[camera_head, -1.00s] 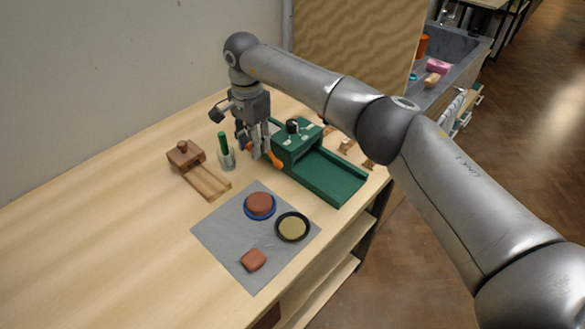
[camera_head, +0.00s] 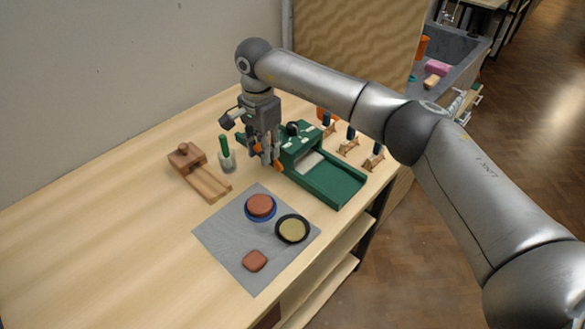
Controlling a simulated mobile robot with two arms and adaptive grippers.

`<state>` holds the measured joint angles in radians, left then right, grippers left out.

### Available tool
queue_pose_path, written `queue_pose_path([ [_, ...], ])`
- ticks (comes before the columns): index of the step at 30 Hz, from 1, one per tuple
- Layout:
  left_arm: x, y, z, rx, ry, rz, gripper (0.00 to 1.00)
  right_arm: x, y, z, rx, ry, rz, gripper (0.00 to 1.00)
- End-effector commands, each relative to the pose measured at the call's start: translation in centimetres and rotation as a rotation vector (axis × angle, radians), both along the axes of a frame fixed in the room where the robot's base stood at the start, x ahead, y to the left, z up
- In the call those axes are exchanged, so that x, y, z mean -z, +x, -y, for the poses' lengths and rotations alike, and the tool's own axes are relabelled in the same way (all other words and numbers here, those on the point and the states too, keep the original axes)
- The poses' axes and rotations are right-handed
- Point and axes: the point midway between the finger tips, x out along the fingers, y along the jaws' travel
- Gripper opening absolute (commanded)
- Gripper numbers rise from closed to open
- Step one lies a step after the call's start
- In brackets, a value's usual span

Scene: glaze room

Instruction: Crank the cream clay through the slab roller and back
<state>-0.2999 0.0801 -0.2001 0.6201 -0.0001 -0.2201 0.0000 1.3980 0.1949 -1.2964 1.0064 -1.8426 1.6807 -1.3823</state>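The green slab roller (camera_head: 325,187) stands near the table's right edge, its tray sloping toward the front right. A pale cream clay slab (camera_head: 309,161) shows partly at the roller end of this tray. My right gripper (camera_head: 270,160) points down at the roller's left side, by the orange crank handle (camera_head: 280,168). Its fingers are at the handle and partly overlap it, so whether they are closed on it is unclear. My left gripper is not in view.
A grey mat (camera_head: 228,240) in front holds a blue-rimmed dish with red-brown clay (camera_head: 261,206), a dark dish with yellowish clay (camera_head: 293,229) and a red-brown block (camera_head: 255,261). A wooden tool (camera_head: 200,175) and a green-handled tool in a cup (camera_head: 226,155) stand left. Small wooden stands (camera_head: 348,147) are behind.

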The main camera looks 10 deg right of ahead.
Motion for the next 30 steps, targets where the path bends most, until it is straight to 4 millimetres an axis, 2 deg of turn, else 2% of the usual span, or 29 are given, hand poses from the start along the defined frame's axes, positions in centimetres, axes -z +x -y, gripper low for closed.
queue_pose_path([
  [7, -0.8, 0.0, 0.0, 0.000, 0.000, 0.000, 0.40, -0.8, -1.1, 0.7, 0.000, 0.000, 0.001, 0.29],
  [20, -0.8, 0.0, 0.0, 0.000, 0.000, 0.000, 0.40, -0.8, -1.4, 0.9, -0.001, 0.000, 0.001, 0.29],
  [30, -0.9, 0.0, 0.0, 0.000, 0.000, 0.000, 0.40, -0.6, -3.2, 2.1, 0.000, -0.001, 0.001, 0.29],
])
